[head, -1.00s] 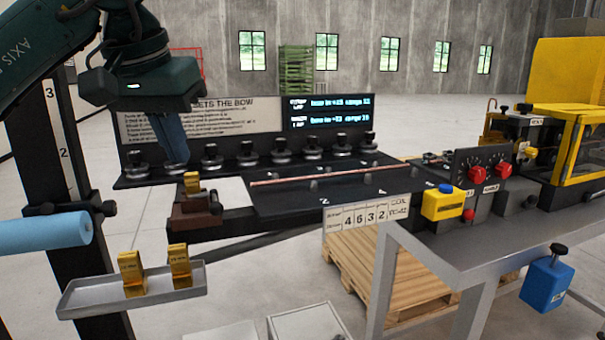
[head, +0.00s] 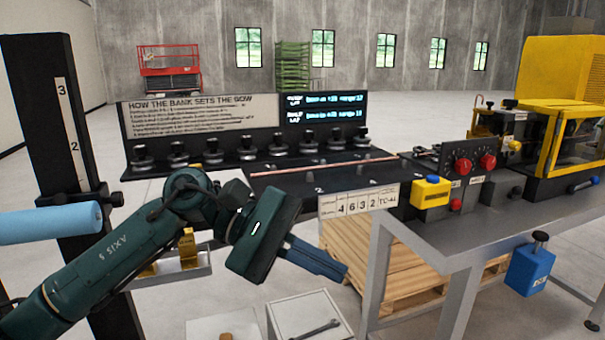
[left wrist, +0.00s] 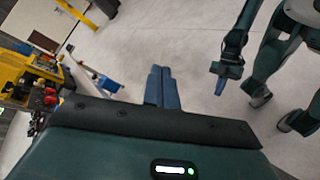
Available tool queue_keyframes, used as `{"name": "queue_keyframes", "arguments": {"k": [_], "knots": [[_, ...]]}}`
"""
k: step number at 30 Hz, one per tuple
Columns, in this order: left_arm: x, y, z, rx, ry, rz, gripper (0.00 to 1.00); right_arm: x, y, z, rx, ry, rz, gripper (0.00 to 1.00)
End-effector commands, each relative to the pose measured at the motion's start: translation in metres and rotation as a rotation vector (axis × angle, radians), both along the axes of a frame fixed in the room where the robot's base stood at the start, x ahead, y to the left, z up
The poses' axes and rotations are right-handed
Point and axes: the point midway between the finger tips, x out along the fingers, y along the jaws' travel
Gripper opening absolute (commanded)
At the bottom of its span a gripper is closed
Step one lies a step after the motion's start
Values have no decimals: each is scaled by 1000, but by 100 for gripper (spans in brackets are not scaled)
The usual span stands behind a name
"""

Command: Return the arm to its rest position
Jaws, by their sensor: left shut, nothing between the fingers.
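My left gripper (head: 318,262) is in the lower middle of the head view, its blue fingers pointing right and slightly down. The fingers are shut together with nothing between them, in free air in front of the bench. The left wrist view shows the same closed fingers (left wrist: 162,88) above bare floor. My left arm (head: 120,245) comes in from the lower left. In the left wrist view my right gripper (left wrist: 221,85) hangs at the upper right; its jaw state is too small to tell.
The copper tube (head: 325,168) lies on the black bench plate. A tray (head: 185,276) with gold blocks is partly hidden behind my left arm. A wooden pallet (head: 405,272) and a white box with a wrench (head: 303,312) are below.

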Motion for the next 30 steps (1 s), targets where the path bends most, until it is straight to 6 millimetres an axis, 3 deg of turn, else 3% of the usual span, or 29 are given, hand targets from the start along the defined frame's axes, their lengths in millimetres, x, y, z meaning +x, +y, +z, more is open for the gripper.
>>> {"name": "queue_keyframes", "arguments": {"k": [5, 11, 14, 17, 21, 22, 27, 30], "knots": [[-10, -19, -3, -302, 666, 133, 0, -3, -1, 0, -2, 10, -4, 0], [16, 2, -24, -590, 1471, 252, 0, -8, -2, -2, -3, 25, -7, 0], [32, 24, -56, -735, 1886, 290, 0, -8, -3, -2, -4, 26, -8, 0], [43, 51, -102, -890, 2301, 310, 0, -8, -3, -1, -5, 28, -10, 0], [35, 92, -188, -1153, 2864, 295, 0, -8, -4, -1, -7, 32, -12, 0], [29, 100, -208, 1151, -2811, -268, 0, -8, -4, -1, -8, 33, -12, 0], [-28, 140, -311, 1028, -2177, -102, 0, -6, -6, -2, -11, 35, -15, 0], [-66, 154, -351, 990, -1904, -37, 0, -5, -6, -1, -12, 34, -17, 0]]}}
